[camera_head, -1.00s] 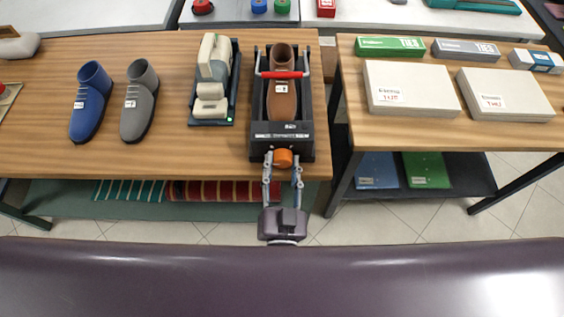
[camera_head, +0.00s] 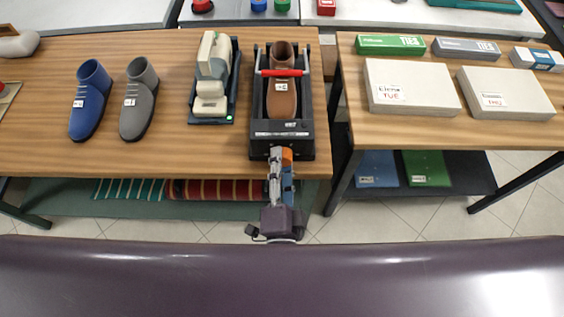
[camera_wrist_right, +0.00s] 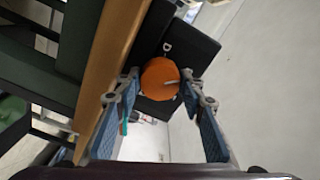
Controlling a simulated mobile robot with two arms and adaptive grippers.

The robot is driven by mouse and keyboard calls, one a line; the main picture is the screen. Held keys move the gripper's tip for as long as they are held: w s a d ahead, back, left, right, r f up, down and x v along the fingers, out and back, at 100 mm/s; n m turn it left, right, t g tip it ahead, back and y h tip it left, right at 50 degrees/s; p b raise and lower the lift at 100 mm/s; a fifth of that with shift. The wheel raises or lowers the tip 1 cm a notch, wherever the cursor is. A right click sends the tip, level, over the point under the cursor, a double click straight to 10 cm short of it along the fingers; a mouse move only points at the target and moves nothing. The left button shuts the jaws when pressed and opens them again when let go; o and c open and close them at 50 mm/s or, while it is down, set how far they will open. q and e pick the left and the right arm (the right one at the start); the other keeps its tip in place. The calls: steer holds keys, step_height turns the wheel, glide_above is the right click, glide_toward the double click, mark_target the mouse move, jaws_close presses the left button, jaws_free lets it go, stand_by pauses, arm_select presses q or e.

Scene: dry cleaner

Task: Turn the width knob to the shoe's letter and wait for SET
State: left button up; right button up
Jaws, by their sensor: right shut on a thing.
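A brown shoe (camera_head: 282,92) sits in the black stretching machine (camera_head: 257,145) at the right end of the wooden table, with a red-handled bar across it. Its white tag is too small to read. The orange width knob (camera_head: 287,155) is on the machine's front; in the right wrist view the knob (camera_wrist_right: 160,80) shows a pale pointer line and a letter D beside it. My right gripper (camera_head: 281,160) is shut on the knob, with a finger on each side (camera_wrist_right: 160,84). Small print on the machine's front is unreadable. My left gripper is not in view.
A blue shoe (camera_head: 90,100) and a grey shoe (camera_head: 139,98) stand to the left. A beige-and-dark device (camera_head: 212,80) stands beside the machine. A second table with white boxes (camera_head: 410,87) is at the right, past a gap. Rolled striped cloth (camera_head: 215,190) lies below.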

steer(key=shift+m, duration=0.5)
steer(key=shift+f, duration=0.1)
steer(key=o, duration=1.2)
steer(key=shift+c, duration=0.2)
